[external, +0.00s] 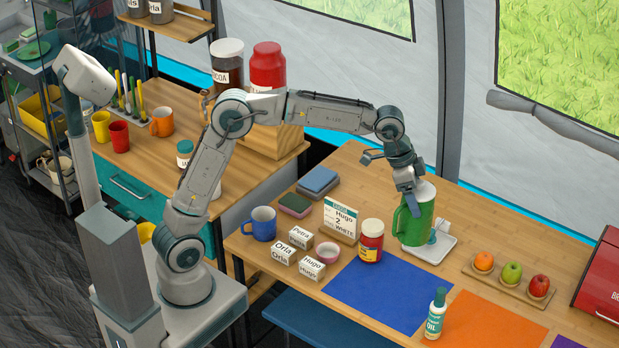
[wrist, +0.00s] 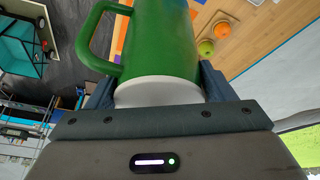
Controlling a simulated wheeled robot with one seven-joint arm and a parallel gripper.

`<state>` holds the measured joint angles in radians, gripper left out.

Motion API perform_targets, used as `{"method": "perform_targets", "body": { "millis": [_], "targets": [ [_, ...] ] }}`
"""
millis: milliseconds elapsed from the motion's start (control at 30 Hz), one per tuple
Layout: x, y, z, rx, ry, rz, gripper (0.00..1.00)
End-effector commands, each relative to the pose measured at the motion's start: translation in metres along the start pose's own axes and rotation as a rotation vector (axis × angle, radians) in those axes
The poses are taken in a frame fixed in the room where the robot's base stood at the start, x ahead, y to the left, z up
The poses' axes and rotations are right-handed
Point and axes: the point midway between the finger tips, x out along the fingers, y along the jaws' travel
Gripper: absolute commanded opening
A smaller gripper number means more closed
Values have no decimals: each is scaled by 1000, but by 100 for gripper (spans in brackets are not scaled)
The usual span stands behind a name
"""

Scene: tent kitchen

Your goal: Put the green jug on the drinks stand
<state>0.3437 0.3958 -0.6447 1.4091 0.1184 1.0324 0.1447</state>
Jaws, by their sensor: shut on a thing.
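The green jug (external: 414,222) is upright in the external view, with its handle on the left side. My gripper (external: 411,192) reaches down from above and is shut on the jug near its top. In the wrist view the jug (wrist: 160,45) fills the space between the two fingers (wrist: 156,88), its pale top end toward the palm. I cannot tell whether the jug's base touches anything.
A board with fruit (external: 511,280) is to the right. A blue mug (external: 261,223) is further left.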

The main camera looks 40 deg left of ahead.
Motion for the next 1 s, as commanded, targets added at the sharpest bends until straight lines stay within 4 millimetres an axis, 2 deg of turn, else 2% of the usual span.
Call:
{"method": "perform_targets", "body": {
  "millis": [167,267,467,600,767,1000],
  "targets": [
    [-11,-53,7,-14,3,-5,21],
    [-19,-92,16,-21,4,-8,21],
    [-42,-182,48,-32,4,-14,21],
    [-62,-245,82,-41,6,-18,21],
    [-89,-310,130,-48,7,-23,21],
    [-132,-391,218,-60,7,-30,21]
  ]
}}
